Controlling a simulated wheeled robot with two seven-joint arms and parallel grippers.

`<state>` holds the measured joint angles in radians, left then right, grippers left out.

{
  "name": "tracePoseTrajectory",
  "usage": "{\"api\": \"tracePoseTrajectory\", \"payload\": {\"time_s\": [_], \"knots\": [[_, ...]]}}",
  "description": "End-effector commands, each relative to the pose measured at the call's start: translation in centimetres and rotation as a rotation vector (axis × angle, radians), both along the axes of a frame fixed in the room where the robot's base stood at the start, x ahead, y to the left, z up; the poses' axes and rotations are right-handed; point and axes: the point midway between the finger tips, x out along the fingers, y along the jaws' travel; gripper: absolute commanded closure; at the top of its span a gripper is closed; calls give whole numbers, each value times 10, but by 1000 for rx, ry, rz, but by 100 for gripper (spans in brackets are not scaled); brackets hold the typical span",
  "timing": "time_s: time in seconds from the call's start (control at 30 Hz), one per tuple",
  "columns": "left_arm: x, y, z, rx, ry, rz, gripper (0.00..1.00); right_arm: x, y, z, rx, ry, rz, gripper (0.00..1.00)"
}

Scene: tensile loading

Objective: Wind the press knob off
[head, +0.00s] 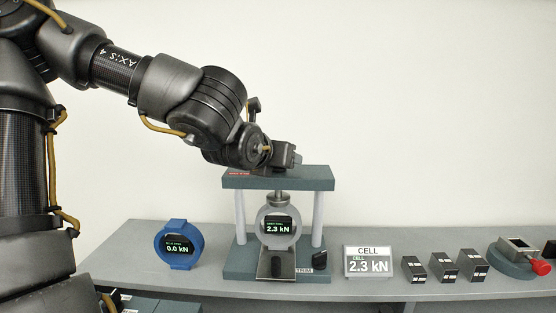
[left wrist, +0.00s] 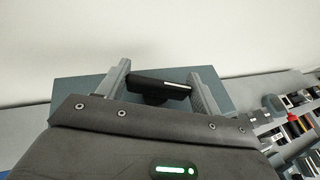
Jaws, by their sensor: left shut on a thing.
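The press (head: 320,182) stands on the bench, with a dark teal top plate on pale columns. A round grey cell (head: 278,240) reading 2.3 kN sits under its screw. My left gripper (head: 290,159) is above the top plate, pointing down. In the left wrist view the press knob (left wrist: 160,80), a black bar with a white line, lies between the fingers of my left gripper (left wrist: 165,88), which is shut on it. The knob is mostly hidden by the gripper in the head view. My right gripper is not in view.
A blue cell (head: 176,264) reading 0.0 kN stands left of the press. A black TRIM knob (head: 319,260) is on the press base. A CELL display (head: 368,262) reads 2.3 kN. Several black blocks (head: 443,265) and a fixture with a red knob (head: 541,267) are farther right.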

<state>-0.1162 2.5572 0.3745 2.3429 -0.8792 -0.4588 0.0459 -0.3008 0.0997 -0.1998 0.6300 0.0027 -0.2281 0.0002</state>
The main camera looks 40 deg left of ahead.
Motion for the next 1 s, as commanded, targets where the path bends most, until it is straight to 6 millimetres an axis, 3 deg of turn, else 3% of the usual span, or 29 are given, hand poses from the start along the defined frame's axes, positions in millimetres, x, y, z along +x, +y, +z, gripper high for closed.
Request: {"api": "tracePoseTrajectory", "payload": {"time_s": [0.1,0.13,0.3,0.67,1.0], "knots": [[0,0,0,-2,1,-1,57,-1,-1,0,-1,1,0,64],[0,0,0,-2,1,-1,33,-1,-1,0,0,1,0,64],[0,0,0,-1,1,-1,13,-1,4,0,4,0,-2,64],[-5,-2,1,0,-1,-3,13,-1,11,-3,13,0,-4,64],[-61,-19,25,1,-5,-4,13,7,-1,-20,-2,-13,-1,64]]}}
